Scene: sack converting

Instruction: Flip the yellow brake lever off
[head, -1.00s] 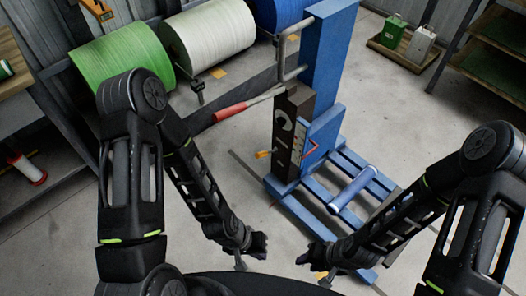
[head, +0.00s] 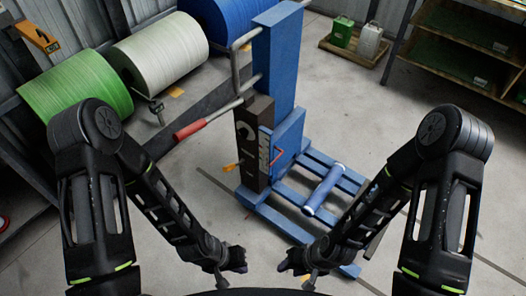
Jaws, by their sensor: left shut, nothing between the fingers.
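The yellow brake lever (head: 231,167) appears as a small yellow-orange handle. It sticks out to the left, low on the dark panel (head: 247,140) of the blue upright machine (head: 279,62). My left gripper (head: 237,261) is at the bottom centre, shut and empty, in front of and apart from the machine. My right gripper (head: 288,264) is to the right of it, also apart from the machine. It is small and dark, so its jaw opening is unclear. Neither gripper touches the lever.
A bar with a red grip (head: 190,130) sticks out left from the machine. Green (head: 75,88), white (head: 155,48) and blue (head: 215,15) rolls sit on a rack at upper left. A blue roller (head: 323,190) lies over the machine's blue base. Open floor lies right.

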